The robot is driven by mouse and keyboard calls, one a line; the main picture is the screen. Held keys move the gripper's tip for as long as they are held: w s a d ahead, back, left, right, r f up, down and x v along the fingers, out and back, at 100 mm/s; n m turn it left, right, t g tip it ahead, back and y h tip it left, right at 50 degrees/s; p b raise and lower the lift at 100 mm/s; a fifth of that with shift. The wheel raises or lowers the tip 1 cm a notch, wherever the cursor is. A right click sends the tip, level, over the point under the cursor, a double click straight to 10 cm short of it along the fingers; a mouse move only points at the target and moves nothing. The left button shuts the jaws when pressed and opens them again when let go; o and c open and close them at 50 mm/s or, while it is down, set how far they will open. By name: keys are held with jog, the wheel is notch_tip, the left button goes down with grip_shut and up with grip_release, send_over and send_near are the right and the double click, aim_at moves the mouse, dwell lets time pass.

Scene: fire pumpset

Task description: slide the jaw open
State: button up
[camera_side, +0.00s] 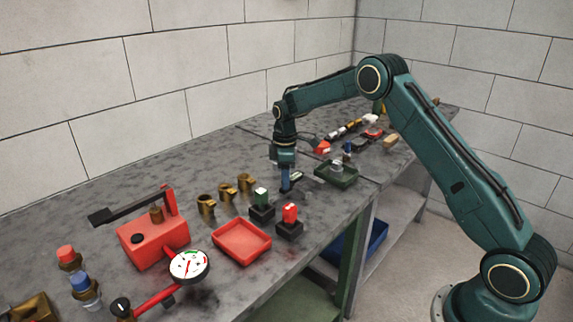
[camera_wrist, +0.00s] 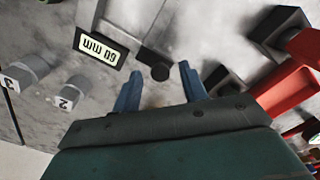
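A grey, flat sliding-jaw tool, apparently a caliper, lies on the bench. In the wrist view its display (camera_wrist: 100,47) reads "60 mm" upside down, and a black knob or thumb piece (camera_wrist: 156,65) sits to the right of it. My gripper (camera_wrist: 160,82) has its two blue fingers apart, with nothing seen held between them. The fingertips are close to the black piece; I cannot tell whether they touch it. In the side view my gripper (camera_side: 286,187) points down at the bench top, and the tool is mostly hidden there. I cannot tell how far the jaw is open.
Brass rings (camera_side: 206,206) and a red pump (camera_side: 152,244) are at left.

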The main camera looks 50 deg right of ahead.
jog(key=shift+r, duration=0.1)
notch_tip(320, 180, up, 14)
dwell(0.8)
dwell(0.3)
jog(key=s+a+r+m+t, duration=0.1)
jog(key=s+a+r+m, duration=0.1)
jog(key=s+a+r, duration=0.5)
jog(key=s+a+r+m+t, duration=0.1)
jog(key=s+r+m+t, duration=0.15)
jog(key=s+r, duration=0.65)
jog(key=s+a+f+m+t, duration=0.1)
jog(key=s+f, duration=0.3)
jog(key=s, duration=0.7)
jog(key=s+a+f+m+t, duration=0.1)
jog(key=s+f, duration=0.4)
jog(key=s, duration=0.7)
jog(key=shift+a+m, duration=0.55)
jog(key=shift+m, duration=0.7)
